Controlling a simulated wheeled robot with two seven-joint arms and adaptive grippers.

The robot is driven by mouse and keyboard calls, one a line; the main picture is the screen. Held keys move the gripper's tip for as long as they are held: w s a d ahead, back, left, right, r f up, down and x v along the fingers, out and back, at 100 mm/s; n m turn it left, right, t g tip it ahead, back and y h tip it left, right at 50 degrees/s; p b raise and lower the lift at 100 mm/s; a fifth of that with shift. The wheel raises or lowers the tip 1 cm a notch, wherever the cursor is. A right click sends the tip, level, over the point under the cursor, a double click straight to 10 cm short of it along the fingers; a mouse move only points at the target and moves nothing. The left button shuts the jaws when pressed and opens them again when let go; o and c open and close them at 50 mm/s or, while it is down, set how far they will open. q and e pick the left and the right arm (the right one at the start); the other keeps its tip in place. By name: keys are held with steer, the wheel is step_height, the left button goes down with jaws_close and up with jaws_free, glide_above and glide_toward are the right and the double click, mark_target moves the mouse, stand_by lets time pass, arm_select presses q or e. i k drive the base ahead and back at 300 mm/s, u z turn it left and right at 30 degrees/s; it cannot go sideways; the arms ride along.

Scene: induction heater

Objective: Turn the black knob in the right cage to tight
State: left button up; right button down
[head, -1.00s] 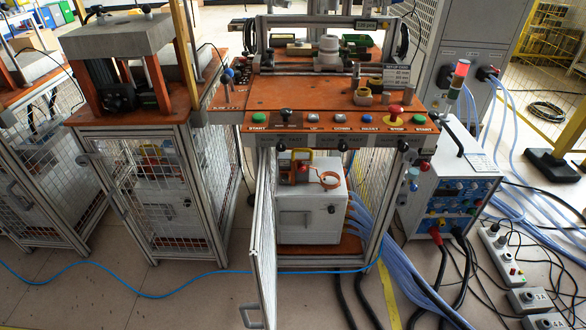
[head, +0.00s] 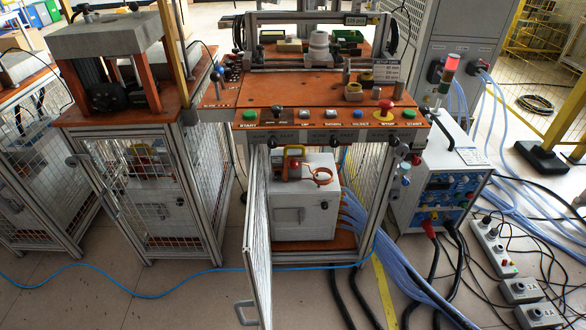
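The right cage (head: 371,231) stands in the middle, under an orange bench top, with its mesh door (head: 258,240) swung open toward me. Inside is a white box (head: 303,222) with a handle on its front. A small dark round part (head: 324,205), possibly the black knob, shows at the right of the box's front. It is too small to tell whether it is tight. An orange clamp-like ring (head: 319,176) and a yellow-handled device (head: 291,163) sit on top of the box. Neither of my grippers is in view.
A closed mesh cage (head: 147,205) stands to the left. A blue-fronted white unit (head: 440,190), thick hoses and power strips (head: 493,246) fill the floor at right. A blue cable (head: 150,296) crosses the floor in front. Buttons (head: 331,114) line the bench's front edge.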

mark_target(277, 175)
steer(key=z, duration=0.15)
steer(key=i, duration=0.9)
steer(key=u, duration=0.3)
